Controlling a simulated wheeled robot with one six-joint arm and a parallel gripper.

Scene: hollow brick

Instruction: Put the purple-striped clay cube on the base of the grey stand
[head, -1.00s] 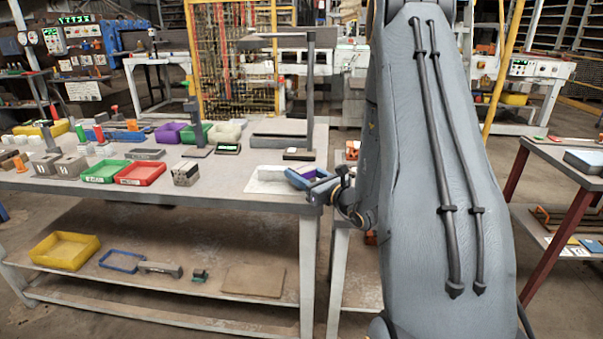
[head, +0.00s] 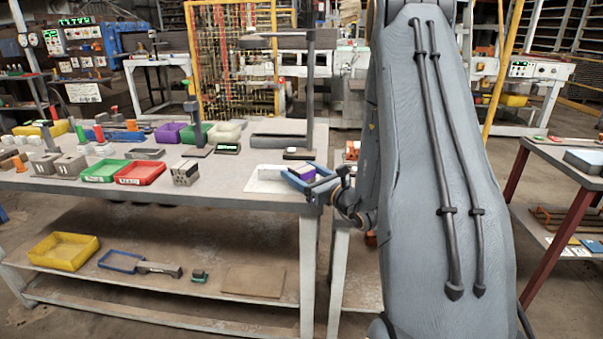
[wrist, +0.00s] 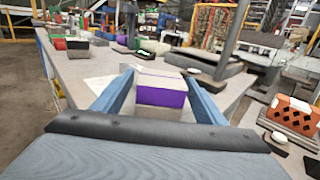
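The purple-striped clay cube (wrist: 161,91) is pale grey with a purple band. It sits between the two blue fingers of my gripper (wrist: 160,84) in the wrist view. The fingers are close along both sides; I cannot tell whether they press on it. In the head view, the cube (head: 307,174) shows between the fingers of my gripper (head: 305,177), over a white sheet at the table's right front corner. A tall grey stand (head: 310,95) with a dark base (head: 299,156) is behind it; a small pale object lies on that base. The stand (wrist: 231,38) also shows in the wrist view.
A shorter dark post (head: 195,125) stands farther left on the table (head: 235,185). A patterned block (head: 185,174), a red tray (head: 140,173) and a green tray (head: 105,171) line the front. An orange perforated brick (wrist: 292,118) is at the right in the wrist view.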

